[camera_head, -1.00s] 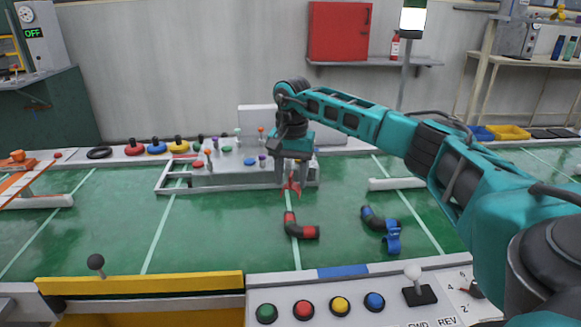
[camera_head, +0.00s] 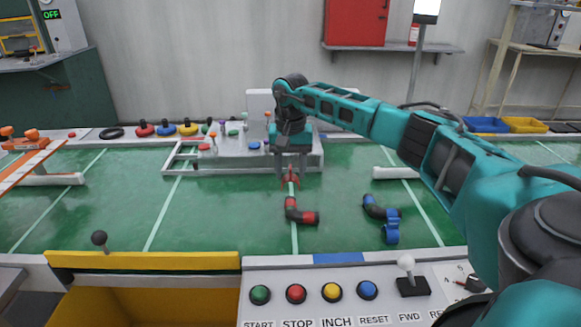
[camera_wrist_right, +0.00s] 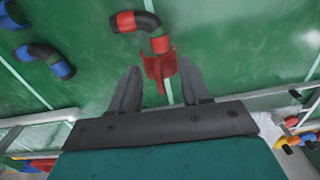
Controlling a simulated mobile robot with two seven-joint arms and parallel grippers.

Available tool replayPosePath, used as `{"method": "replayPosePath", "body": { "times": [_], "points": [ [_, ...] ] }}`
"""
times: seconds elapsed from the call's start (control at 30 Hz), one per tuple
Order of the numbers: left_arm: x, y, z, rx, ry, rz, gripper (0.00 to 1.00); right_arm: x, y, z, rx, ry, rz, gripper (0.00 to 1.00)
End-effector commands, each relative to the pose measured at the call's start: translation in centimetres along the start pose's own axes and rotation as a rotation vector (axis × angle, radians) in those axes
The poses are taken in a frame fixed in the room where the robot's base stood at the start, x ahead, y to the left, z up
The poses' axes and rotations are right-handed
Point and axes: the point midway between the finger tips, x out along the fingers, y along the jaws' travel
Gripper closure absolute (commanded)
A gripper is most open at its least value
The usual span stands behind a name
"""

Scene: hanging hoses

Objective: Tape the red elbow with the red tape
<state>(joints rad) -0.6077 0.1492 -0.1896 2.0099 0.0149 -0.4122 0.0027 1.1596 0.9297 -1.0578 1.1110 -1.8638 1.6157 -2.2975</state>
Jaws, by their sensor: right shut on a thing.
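The red elbow (camera_head: 300,213), black with red ends, lies on the green belt at centre; it also shows at the top of the right wrist view (camera_wrist_right: 140,24). My right gripper (camera_head: 289,178) points down just behind the elbow. It is shut on the red tape (camera_wrist_right: 159,67), a small red clip-like piece that shows between the fingers (camera_wrist_right: 155,90). The red tape (camera_head: 290,181) is close to the elbow's far end; I cannot tell whether they touch. My left gripper is not in view.
A blue-ended elbow (camera_head: 377,208) with a blue tape piece (camera_head: 391,228) lies to the right on the belt. A grey fixture with coloured knobs (camera_head: 245,158) stands behind the gripper. The button panel (camera_head: 345,272) edges the front.

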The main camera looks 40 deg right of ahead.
Motion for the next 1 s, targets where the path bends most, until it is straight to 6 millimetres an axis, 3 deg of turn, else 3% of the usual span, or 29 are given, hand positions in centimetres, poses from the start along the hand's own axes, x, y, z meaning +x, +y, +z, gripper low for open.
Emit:
{"method": "replayPosePath", "body": {
  "times": [0.67, 1.0],
  "points": [
    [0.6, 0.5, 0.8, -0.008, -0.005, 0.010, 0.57, 3.2, 0.0, 0.0, 0.000, 0.000, 0.000, 0.83],
    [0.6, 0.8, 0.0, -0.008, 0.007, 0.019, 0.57, 3.9, 0.0, 0.0, 0.000, -0.001, 0.001, 0.83]
  ]
}}
